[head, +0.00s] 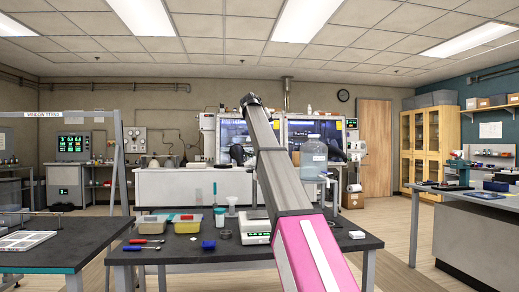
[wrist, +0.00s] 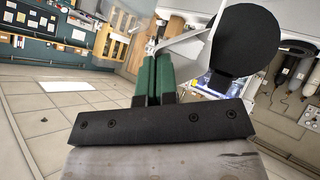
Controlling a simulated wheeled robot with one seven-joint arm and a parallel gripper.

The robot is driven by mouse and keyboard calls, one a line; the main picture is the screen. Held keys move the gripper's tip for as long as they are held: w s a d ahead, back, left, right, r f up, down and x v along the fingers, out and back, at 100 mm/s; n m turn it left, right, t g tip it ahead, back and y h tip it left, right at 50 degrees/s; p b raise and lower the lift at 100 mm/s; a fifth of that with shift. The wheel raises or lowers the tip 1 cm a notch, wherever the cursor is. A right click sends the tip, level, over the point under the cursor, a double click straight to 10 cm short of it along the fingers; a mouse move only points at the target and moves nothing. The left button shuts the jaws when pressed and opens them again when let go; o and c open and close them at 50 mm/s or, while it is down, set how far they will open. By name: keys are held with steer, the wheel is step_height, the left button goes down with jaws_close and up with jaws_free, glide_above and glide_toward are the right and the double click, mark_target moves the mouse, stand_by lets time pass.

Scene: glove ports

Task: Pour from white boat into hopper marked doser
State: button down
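A white cabinet with dark windows (head: 318,133) stands behind. A round black port (wrist: 246,40) shows beyond the fingers.

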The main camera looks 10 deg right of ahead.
steer(key=shift+s+a+h, duration=0.1)
steer(key=shift+a+h, duration=0.15)
steer(key=shift+h, duration=0.15)
steer(key=shift+t+h, duration=0.3)
steer(key=shift+t, duration=0.1)
steer(key=shift+s+a, duration=0.1)
steer(key=shift+a, duration=0.05)
steer(key=shift+s+a+r+n+t+h, duration=0.1)
steer(key=shift+a+n+t+h, duration=0.25)
steer(key=shift+h, duration=0.25)
steer(key=shift+d, duration=0.1)
steer(key=shift+s+a+t+h, duration=0.1)
steer(key=shift+a+t+h, duration=0.15)
steer(key=shift+t+h, duration=0.35)
